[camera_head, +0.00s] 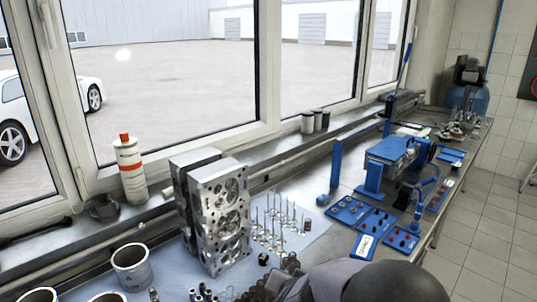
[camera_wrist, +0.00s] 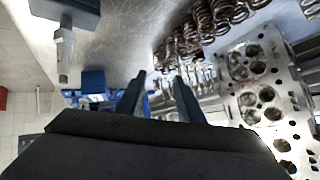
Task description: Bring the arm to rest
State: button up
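My gripper (camera_wrist: 159,78) shows in the wrist view as two dark fingers with a clear gap between their tips, open and with nothing seen between them. In the head view my dark arm (camera_head: 395,283) covers the bottom middle, and my fingertips do not show there. In the wrist view, a metal cylinder head (camera_wrist: 268,95) is at the right, and several coil springs (camera_wrist: 205,25) are at the top. The fingers look apart from both.
In the head view, cylinder heads (camera_head: 222,220) stand upright on the bench beside upright valves (camera_head: 278,218). Blue trays (camera_head: 375,222) and a blue fixture (camera_head: 388,150) are to the right. An orange-capped bottle (camera_head: 130,168) stands by the window. Cylinder liners (camera_head: 130,268) are at lower left.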

jog(key=s+f+n+g, duration=0.1)
jog(key=s, duration=0.2)
jog(key=s+d+f+n+g+y, duration=0.1)
jog(key=s, duration=0.2)
jog(key=s+d+f+n+g+y, duration=0.1)
jog(key=s, duration=0.2)
jog(key=shift+s+d+f+g, duration=0.1)
jog(key=shift+s+d+g, duration=0.05)
jog(key=shift+g, duration=0.15)
jog(key=s+d+g, duration=0.1)
jog(key=s, duration=0.2)
jog(key=s+d+f+n+g, duration=0.1)
jog(key=s+d, duration=0.1)
jog(key=s, duration=0.2)
jog(key=s+d+f+n+g, duration=0.1)
jog(key=s+d, duration=0.1)
jog(key=s, duration=0.1)
jog(key=shift+s+f+g+h, duration=0.2)
jog(key=shift+g+h, duration=0.1)
jog(key=shift+h, duration=0.1)
jog(key=s+r+g, duration=0.2)
jog(key=s+g, duration=0.1)
jog(key=s, duration=0.4)
jog(key=shift+s+d, duration=0.2)
jog(key=shift+s, duration=0.2)
